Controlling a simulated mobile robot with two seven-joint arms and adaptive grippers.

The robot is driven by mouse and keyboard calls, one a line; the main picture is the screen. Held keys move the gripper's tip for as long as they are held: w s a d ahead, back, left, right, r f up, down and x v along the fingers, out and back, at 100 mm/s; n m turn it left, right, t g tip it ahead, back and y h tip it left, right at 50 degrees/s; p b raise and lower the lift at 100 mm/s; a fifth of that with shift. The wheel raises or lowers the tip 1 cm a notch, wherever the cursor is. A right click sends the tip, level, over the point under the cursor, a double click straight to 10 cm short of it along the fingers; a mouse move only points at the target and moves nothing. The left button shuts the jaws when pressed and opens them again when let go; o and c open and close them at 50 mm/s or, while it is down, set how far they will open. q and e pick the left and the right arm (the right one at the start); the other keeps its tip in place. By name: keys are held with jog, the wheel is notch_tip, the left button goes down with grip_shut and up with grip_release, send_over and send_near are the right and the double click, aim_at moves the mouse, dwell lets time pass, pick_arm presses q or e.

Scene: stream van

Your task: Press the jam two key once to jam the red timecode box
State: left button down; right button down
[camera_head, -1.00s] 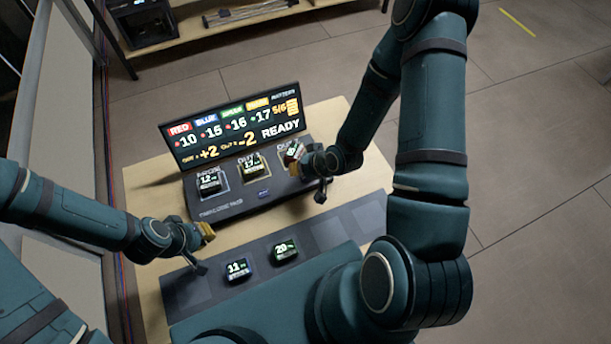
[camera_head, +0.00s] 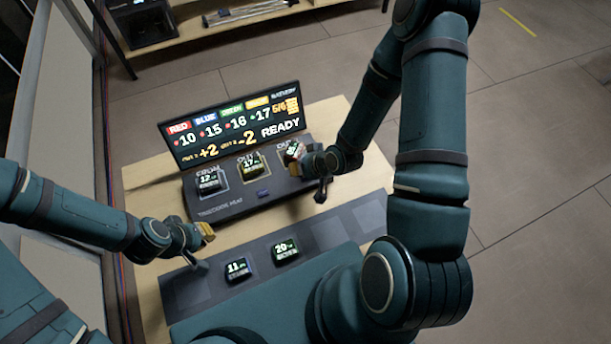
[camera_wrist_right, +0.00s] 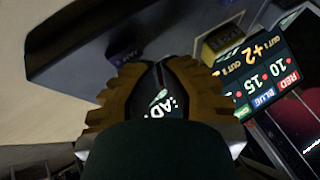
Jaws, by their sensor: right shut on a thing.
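A dark console (camera_head: 225,208) stands on the table with three boxes in a row along its top. The box at its right end (camera_head: 293,150), with a reddish look, seems to be the red timecode box. My right gripper (camera_head: 303,168) is shut on it at the slot. In the right wrist view its yellow fingers (camera_wrist_right: 160,90) close around a dark lettered face. A small blue key (camera_head: 264,193) on the console front may be the jam key; its label is unreadable. My left gripper (camera_head: 206,232) hovers left of the console's front; its finger gap is unclear.
The display (camera_head: 232,128) behind the console reads READY. A yellow-edged box (camera_head: 250,168) and a dark box (camera_head: 208,182) sit in the other slots. Two boxes (camera_head: 238,269) (camera_head: 285,250) rest on the dark front strip (camera_head: 330,232), whose right part is free.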

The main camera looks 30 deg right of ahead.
aim_at(300, 176)
pick_arm(q)
jog(key=shift+f+b, duration=0.6)
jog(key=shift+f, duration=0.1)
pick_arm(e)
jog(key=shift+f, duration=0.6)
dwell(0.4)
pick_arm(q)
jog(key=shift+r+p, duration=0.5)
pick_arm(e)
jog(key=shift+r, duration=0.85)
